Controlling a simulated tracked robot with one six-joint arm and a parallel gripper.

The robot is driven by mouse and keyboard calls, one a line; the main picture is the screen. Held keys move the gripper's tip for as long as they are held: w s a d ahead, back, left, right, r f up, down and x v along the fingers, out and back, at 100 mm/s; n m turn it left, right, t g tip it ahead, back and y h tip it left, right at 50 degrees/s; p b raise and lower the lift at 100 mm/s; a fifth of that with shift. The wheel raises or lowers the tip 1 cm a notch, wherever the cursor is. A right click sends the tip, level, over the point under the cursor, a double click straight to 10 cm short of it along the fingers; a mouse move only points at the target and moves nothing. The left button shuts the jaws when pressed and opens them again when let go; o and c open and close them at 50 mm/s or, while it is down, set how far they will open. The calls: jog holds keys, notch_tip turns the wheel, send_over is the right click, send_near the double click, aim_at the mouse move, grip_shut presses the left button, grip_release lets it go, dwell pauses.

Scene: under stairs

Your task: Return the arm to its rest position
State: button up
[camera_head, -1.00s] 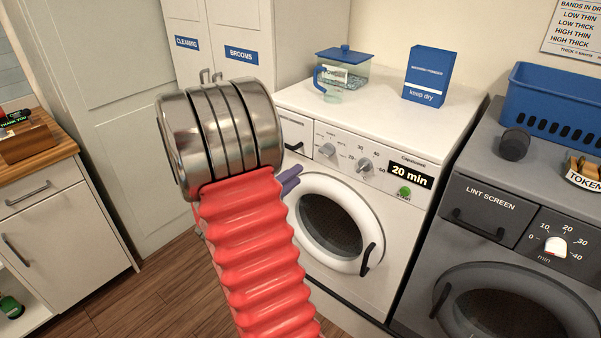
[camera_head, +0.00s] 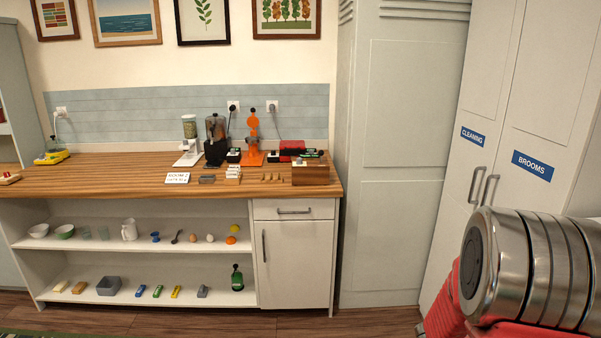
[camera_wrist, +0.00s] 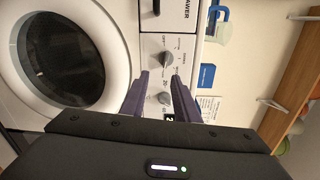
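My arm shows at the right edge of the head view, with a silver joint (camera_head: 535,265) and red ribbed sleeves beside it. My gripper is out of the head view. In the wrist view my gripper (camera_wrist: 160,76) has its two purple fingers apart, with nothing between them. The fingers point at the white washing machine's control panel, where a grey knob (camera_wrist: 166,59) shows beyond the fingertips. I cannot tell how far the tips are from the panel.
The washer's round door (camera_wrist: 128,65) fills the wrist view's left. A wooden shelf (camera_wrist: 285,75) runs along its right. In the head view a wooden counter (camera_head: 100,180) with small appliances stands left, and tall cabinets (camera_head: 525,100) stand beside my arm. Some wooden floor (camera_head: 200,320) is visible.

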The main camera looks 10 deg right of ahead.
jog(key=w+a+f+n+t+y, duration=0.6)
jog(key=w+f+n+t, duration=0.1)
jog(key=w+f+n, duration=0.35)
jog(key=w+a+n+t+y, duration=0.1)
jog(key=w+a+n+y, duration=0.3)
jog(key=a, duration=0.3)
jog(key=w+a+n+t+y, duration=0.1)
jog(key=w+a+n+y, duration=0.15)
jog(key=a+n, duration=0.5)
jog(key=s+a+r+n+g+y, duration=0.1)
jog(key=s+a+r+n+y, duration=0.3)
jog(key=a, duration=0.4)
jog(key=s+a+r+n+g+y, duration=0.1)
jog(key=s+a+n, duration=0.35)
jog(key=a, duration=0.25)
jog(key=s+a+r+n+t, duration=0.1)
jog(key=s+a+r+n, duration=0.7)
jog(key=s+r, duration=0.3)
jog(key=shift+a+r+n, duration=0.35)
jog(key=shift+a+r, duration=0.1)
jog(key=shift+r, duration=0.1)
